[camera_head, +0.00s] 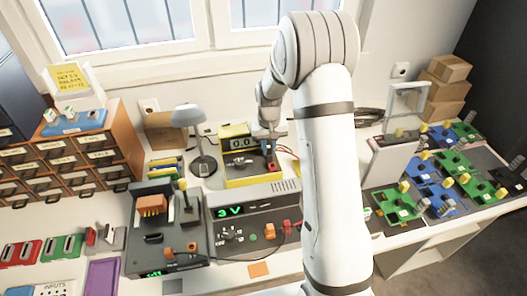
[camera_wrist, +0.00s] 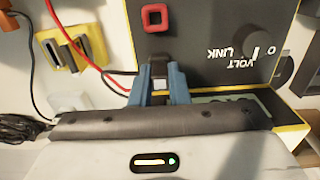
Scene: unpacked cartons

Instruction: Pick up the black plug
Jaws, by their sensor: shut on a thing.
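My gripper (camera_wrist: 160,78) has blue fingers and is shut on the black plug (camera_wrist: 159,60), which shows only as a small dark piece between the fingertips. A black cable runs to the fingers from the left in the wrist view. The fingers are close against the dark face of a yellow-edged meter box (camera_wrist: 205,45) marked "VOLT LINK". In the head view my gripper (camera_head: 268,148) is over this yellow meter box (camera_head: 231,163), and the plug is too small to make out. I cannot tell whether the plug sits in a socket.
A red square socket (camera_wrist: 155,17) is on the box face beyond the fingertips. A red cable (camera_wrist: 75,45) curves past on the left. A power supply (camera_head: 248,230) reading "3 V" stands in front of the meter box. A grey lamp (camera_head: 189,115) stands to its left.

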